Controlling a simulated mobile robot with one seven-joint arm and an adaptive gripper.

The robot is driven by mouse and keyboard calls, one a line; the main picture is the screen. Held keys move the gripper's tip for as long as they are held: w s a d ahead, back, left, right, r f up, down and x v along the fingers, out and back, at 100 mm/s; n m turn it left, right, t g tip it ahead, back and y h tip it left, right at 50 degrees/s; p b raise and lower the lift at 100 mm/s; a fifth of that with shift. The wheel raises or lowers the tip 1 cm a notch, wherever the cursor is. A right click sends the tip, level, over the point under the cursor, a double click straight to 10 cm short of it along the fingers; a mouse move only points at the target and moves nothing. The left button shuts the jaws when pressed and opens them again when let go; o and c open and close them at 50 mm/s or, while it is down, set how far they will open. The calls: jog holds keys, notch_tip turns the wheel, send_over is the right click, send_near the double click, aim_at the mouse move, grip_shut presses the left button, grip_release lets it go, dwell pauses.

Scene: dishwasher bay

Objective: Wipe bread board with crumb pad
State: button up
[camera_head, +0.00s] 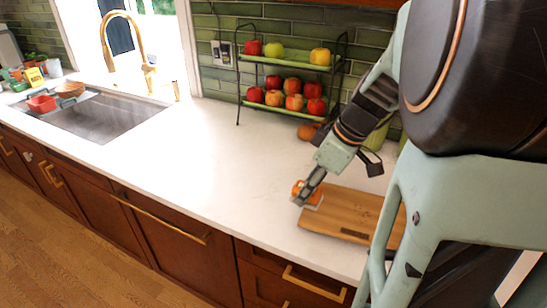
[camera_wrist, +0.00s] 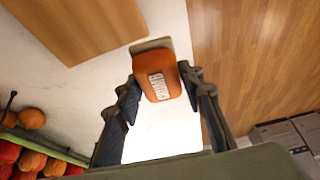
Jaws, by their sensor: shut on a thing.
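The crumb pad (camera_wrist: 158,88) is an orange block with a white printed label. My gripper (camera_wrist: 160,75) is shut on it, one finger at each side. In the head view my gripper (camera_head: 305,193) is low over the counter at the left end of the bread board, and the orange pad (camera_head: 297,187) shows partly behind the fingers. The bread board (camera_head: 345,212) is a flat brown wooden slab on the counter, its right part hidden by my arm. It also shows in the wrist view (camera_wrist: 85,25), apart from the pad. Whether the pad touches the counter, I cannot tell.
A two-tier rack (camera_head: 290,62) of apples stands against the green tiled wall. A sink (camera_head: 100,115) with a gold faucet (camera_head: 135,45) is at the left. The white counter (camera_head: 215,145) between sink and board is clear. Its front edge is close to the pad.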

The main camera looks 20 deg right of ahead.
jog(key=shift+o, duration=1.4)
jog(key=shift+c, duration=1.4)
jog(key=shift+w+a+f, duration=0.1)
jog(key=shift+w+f, duration=0.05)
jog(key=shift+f, duration=0.1)
jog(key=w+a+f+m+h, duration=0.1)
jog(key=w+a+f+m, duration=0.1)
jog(key=a, duration=0.1)
jog(key=w+a+f+m+h, duration=0.1)
jog(key=w+a+f+m, duration=0.2)
jog(key=w+a+f+m+t+h, duration=0.1)
jog(key=w+a+f+m, duration=0.2)
jog(key=a, duration=0.1)
jog(key=shift+w+a+f, duration=0.1)
jog(key=shift+f, duration=0.15)
jog(key=shift+w+a+f+m, duration=0.1)
jog(key=shift+w+a+m, duration=0.05)
jog(key=shift+a+m, duration=0.2)
jog(key=shift+d, duration=0.1)
